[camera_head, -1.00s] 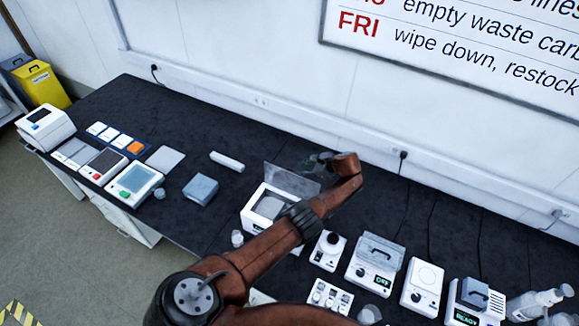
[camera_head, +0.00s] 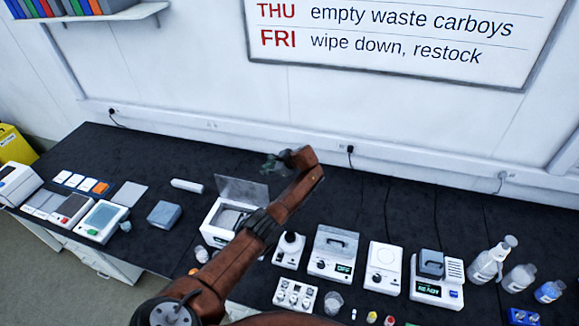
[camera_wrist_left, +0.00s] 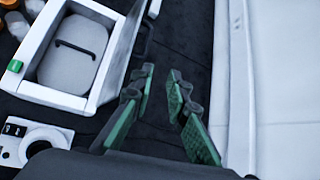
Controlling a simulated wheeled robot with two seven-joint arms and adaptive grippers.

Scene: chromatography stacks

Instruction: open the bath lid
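A white box (camera_head: 208,226) stands mid-bench with a grey hinged panel (camera_head: 238,187) raised at its back, which appears to be its lid. The left wrist view shows the white box (camera_wrist_left: 54,97) from above, with a grey inner surface (camera_wrist_left: 70,62) and a dark handle (camera_wrist_left: 74,56). The raised panel (camera_wrist_left: 122,50) stands steeply there. My left gripper (camera_head: 272,163) is behind and right of the panel. Its green-padded fingers (camera_wrist_left: 160,76) are apart and empty, close to the panel; I cannot tell whether they touch it. My right gripper is out of view.
A device marked OFF with a handled grey lid (camera_head: 338,240), a white plate device (camera_head: 384,257) and a READY device (camera_head: 438,291) stand to the right. Bottles (camera_head: 488,264) are farther right. A grey box (camera_head: 164,214) is left. Bench behind is mostly clear, bounded by the wall.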

